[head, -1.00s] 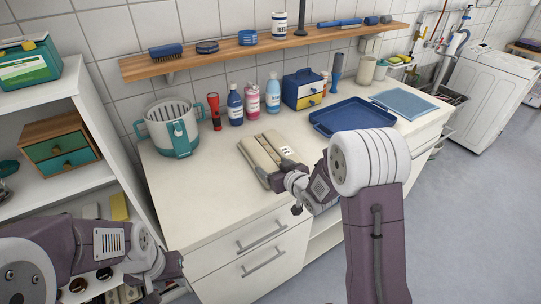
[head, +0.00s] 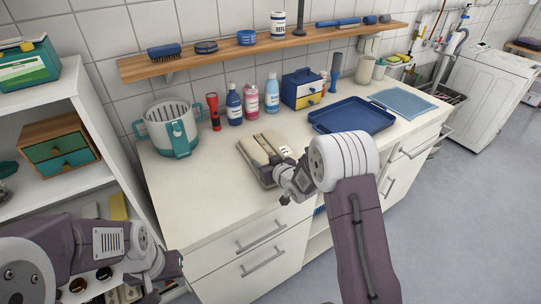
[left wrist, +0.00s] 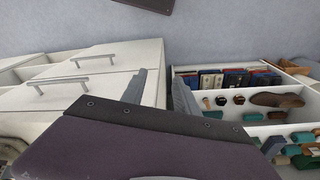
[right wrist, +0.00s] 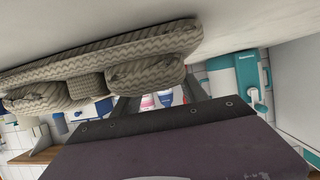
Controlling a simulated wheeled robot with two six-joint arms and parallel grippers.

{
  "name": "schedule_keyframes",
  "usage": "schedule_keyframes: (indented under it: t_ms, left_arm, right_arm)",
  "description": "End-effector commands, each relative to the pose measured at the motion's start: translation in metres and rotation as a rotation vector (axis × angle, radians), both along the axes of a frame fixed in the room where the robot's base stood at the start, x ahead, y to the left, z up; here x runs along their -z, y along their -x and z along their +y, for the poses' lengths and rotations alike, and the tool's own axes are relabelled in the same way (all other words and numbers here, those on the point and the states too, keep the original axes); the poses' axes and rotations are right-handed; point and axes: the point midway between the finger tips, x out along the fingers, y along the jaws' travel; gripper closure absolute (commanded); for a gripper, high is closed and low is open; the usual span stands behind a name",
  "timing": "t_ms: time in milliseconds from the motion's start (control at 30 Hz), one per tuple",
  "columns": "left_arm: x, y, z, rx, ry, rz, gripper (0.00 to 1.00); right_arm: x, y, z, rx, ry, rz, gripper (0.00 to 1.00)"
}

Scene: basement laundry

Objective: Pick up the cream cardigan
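The cream cardigan (head: 256,147) lies folded on the white counter in the head view, partly covered on its right by my right arm. In the right wrist view the folded knit (right wrist: 150,45) shows close up, with a zigzag weave. My right gripper (right wrist: 160,98) is open and empty there, its fingers close to the knit's edge. I cannot tell whether they touch it. In the head view the right fingertips are largely hidden by the wrist. My left gripper (left wrist: 165,88) is open and empty, low in front of the drawers and the shelf, far from the cardigan.
A white and teal basket (head: 174,135), a red torch (head: 213,112) and several bottles stand behind the cardigan. A blue tray (head: 352,117) lies to its right. A white shelf unit (head: 75,185) stands at the left. The counter front (head: 215,205) is clear.

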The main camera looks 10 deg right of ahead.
Motion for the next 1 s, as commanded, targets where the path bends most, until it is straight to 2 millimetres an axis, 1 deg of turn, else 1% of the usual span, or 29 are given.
schedule_keyframes:
  t_ms: [267,367,433,467,567,700,800,900,1000]
  left_arm:
    - [0.000,0.000,0.000,0.000,0.000,0.000,0.64]
    - [-0.002,0.000,0.000,0.000,0.000,0.000,0.64]
    - [-0.003,0.000,0.000,0.000,0.000,0.000,0.64]
    - [-0.004,0.000,0.000,0.000,0.000,0.000,0.64]
    - [-0.010,0.000,0.000,0.000,0.000,0.000,0.64]
    - [-0.021,0.000,0.000,0.000,0.000,0.000,0.64]
    - [-0.030,0.000,0.000,0.000,0.000,0.000,0.64]
    - [-0.039,0.000,0.000,0.000,0.000,0.000,0.64]
    - [-0.045,0.000,0.000,0.000,0.000,0.000,0.64]
  right_arm:
    - [-0.001,0.000,0.000,0.000,-0.001,-0.002,1.00]
    - [-0.009,-0.001,0.000,0.000,-0.001,-0.004,1.00]
    - [-0.019,-0.001,0.000,0.000,0.000,-0.005,1.00]
    - [-0.026,-0.001,0.000,-0.001,0.000,-0.007,1.00]
    - [-0.054,-0.001,0.000,0.000,0.001,-0.010,1.00]
    - [-0.105,-0.001,0.000,-0.002,0.001,-0.012,1.00]
    - [-0.136,0.000,0.000,-0.001,0.002,-0.009,1.00]
    - [-0.159,0.000,0.000,-0.001,0.000,-0.006,1.00]
    - [-0.174,0.000,0.000,0.000,0.000,-0.004,1.00]
